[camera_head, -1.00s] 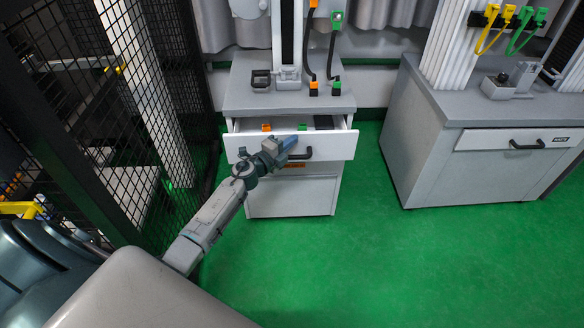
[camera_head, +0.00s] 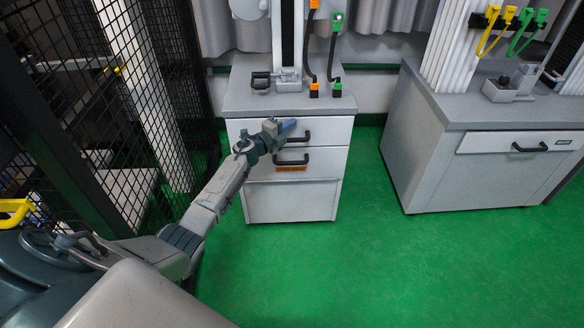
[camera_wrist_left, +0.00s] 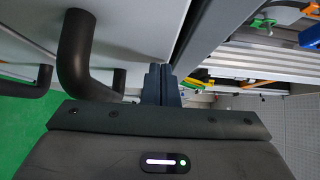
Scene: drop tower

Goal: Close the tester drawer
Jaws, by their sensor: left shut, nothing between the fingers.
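The tester drawer (camera_head: 330,131) is the white top drawer of the grey cabinet in the middle of the head view. Its front looks flush with the cabinet, and none of its inside shows there. Its dark handle (camera_head: 297,137) also shows large in the left wrist view (camera_wrist_left: 76,55). My left gripper (camera_head: 288,128) is shut and empty, with its fingertips at the drawer front, close beside the handle. The shut fingers also show in the left wrist view (camera_wrist_left: 160,85). Whether they touch the front I cannot tell. My right gripper is not in view.
A lower drawer (camera_head: 325,163) with its own handle sits below. The tester column (camera_head: 287,40) and cables stand on the cabinet top. A black mesh fence (camera_head: 80,110) is at left, close to my arm. A second cabinet (camera_head: 440,160) stands at right. Green floor between is clear.

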